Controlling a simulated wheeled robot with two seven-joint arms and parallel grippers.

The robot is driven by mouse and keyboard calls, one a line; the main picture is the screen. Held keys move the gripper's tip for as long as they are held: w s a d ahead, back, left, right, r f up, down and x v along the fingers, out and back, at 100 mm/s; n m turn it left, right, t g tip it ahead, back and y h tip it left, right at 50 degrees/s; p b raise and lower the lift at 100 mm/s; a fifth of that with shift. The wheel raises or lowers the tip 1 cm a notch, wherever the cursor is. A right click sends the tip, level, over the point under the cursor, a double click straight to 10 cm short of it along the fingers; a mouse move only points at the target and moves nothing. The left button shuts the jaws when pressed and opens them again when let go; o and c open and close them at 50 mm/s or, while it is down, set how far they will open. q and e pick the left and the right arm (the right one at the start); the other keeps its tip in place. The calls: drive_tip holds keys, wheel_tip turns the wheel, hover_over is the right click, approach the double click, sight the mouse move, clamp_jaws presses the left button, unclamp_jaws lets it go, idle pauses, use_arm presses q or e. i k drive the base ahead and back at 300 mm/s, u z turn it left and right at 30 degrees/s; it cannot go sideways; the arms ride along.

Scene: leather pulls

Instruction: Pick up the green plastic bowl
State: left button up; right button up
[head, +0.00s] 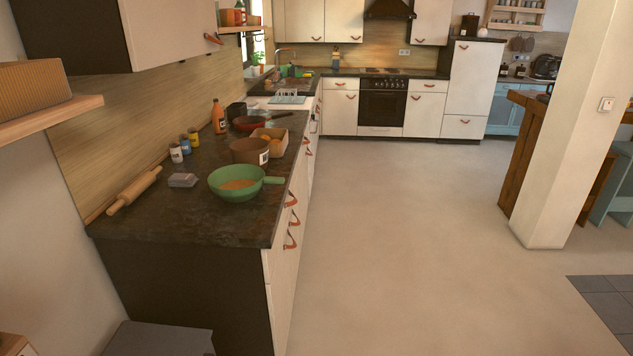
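The green plastic bowl (228,193) stands upright on the dark countertop (190,220) at the left, close to the counter's front edge. It has a short handle pointing right, and something orange-brown shows inside it. Neither of my grippers shows in the head view.
A brown pot (247,150) is just behind the bowl. A grey box (182,180) and a rolling pin (134,190) lie to its left. Several jars, an orange bottle (218,117) and a red pan (250,123) stand farther back. The floor (420,250) right of the counter is clear.

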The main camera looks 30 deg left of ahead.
sight(235, 183)
drive_tip(key=z, duration=0.25)
drive_tip(key=i, duration=2.95)
drive_tip(key=u, duration=1.35)
